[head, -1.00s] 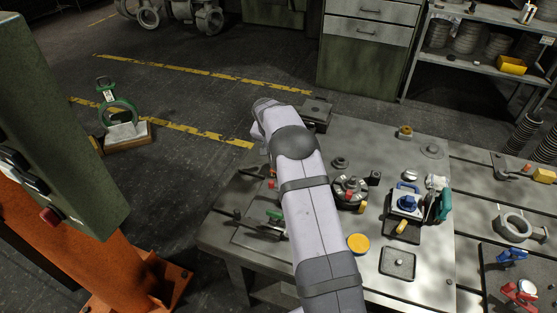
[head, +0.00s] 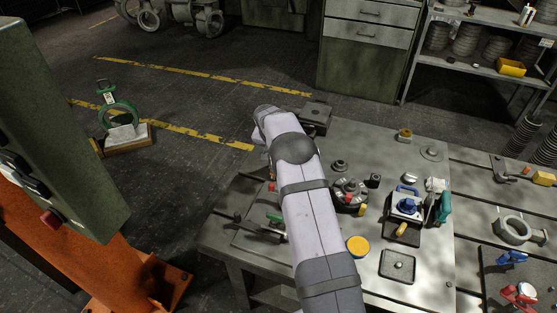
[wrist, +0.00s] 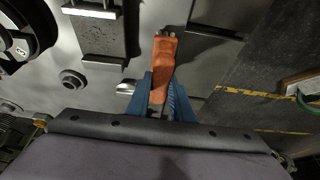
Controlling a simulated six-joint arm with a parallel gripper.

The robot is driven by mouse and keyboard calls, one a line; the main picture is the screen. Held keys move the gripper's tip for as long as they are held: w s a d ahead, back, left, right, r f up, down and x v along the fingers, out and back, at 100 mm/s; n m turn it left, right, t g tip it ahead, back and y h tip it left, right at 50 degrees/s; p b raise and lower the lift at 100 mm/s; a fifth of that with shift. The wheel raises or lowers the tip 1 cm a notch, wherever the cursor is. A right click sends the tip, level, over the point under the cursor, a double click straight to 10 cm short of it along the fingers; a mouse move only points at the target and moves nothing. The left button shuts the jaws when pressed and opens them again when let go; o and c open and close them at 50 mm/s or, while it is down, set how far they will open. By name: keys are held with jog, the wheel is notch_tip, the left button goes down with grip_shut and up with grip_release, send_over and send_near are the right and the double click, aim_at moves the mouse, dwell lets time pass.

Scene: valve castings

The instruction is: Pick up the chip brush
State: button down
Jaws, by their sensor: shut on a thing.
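In the wrist view, my gripper (wrist: 160,92) has its two blue fingers closed on both sides of an orange piece, which I take to be the handle of the chip brush (wrist: 161,66). The orange piece points up and away from the palm, over the grey table. Its bristles cannot be made out. I cannot tell whether it touches the table. In the head view, my own arm hides the gripper and the brush.
On the grey table (head: 375,142) stand a dark round holder (head: 350,198), a yellow disc (head: 358,247) and a blue-topped device (head: 407,205). A grey block (head: 316,117) sits at the far edge. In the wrist view, a metal block (wrist: 100,40) lies left of the brush.

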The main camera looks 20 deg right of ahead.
notch_tip(320, 180, up, 10)
jog(key=shift+b, duration=0.95)
jog(key=c, duration=2.5)
grip_release()
jog(key=s+d+r+m+g+p, duration=0.1)
jog(key=s+d+r+m+p, duration=0.1)
jog(key=s+d+p, duration=0.3)
jog(key=s+d+r+m+p, duration=0.1)
jog(key=s+d, duration=0.1)
jog(key=d, duration=0.5)
jog(key=a+f+n+t+y+p, duration=0.1)
jog(key=a+n+y, duration=0.5)
jog(key=n, duration=1.5)
jog(key=a+f, duration=0.1)
jog(key=a, duration=0.3)
